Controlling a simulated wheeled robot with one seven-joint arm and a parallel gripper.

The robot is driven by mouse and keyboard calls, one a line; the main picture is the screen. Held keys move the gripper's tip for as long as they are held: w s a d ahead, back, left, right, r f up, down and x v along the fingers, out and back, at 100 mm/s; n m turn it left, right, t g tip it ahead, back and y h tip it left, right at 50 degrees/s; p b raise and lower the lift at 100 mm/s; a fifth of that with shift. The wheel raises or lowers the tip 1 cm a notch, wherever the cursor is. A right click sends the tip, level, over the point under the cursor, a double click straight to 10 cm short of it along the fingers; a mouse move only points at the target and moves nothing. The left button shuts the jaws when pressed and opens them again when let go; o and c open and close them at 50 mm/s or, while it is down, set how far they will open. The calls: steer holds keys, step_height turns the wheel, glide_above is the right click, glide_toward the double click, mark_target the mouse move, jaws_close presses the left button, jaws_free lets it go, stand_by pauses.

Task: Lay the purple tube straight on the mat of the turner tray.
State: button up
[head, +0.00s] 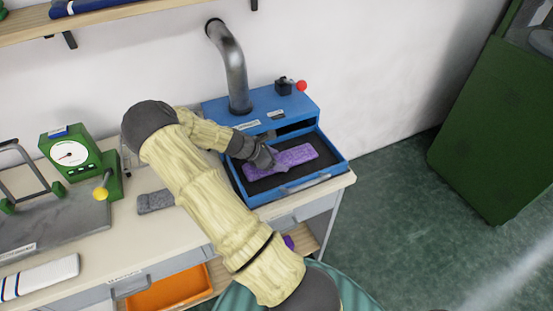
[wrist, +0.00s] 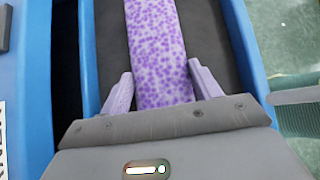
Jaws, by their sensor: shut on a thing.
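The purple speckled tube (head: 282,161) is over the dark mat (head: 259,186) of the blue turner tray (head: 341,165), slightly tilted across it in the head view. My gripper (head: 266,158) is at its left part and is shut on it. In the wrist view the tube (wrist: 160,50) runs up between the two pale fingers of my gripper (wrist: 162,90), with the mat (wrist: 205,40) showing on both sides. I cannot tell whether the tube touches the mat along its full length.
The blue turner housing (head: 222,107) with a metal pipe (head: 233,70) stands behind the tray. A grey folded piece (head: 155,202) lies on the bench to the left.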

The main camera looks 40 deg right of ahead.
steer(key=o, duration=1)
steer(key=b+v, duration=0.1)
steer(key=v, duration=1.1)
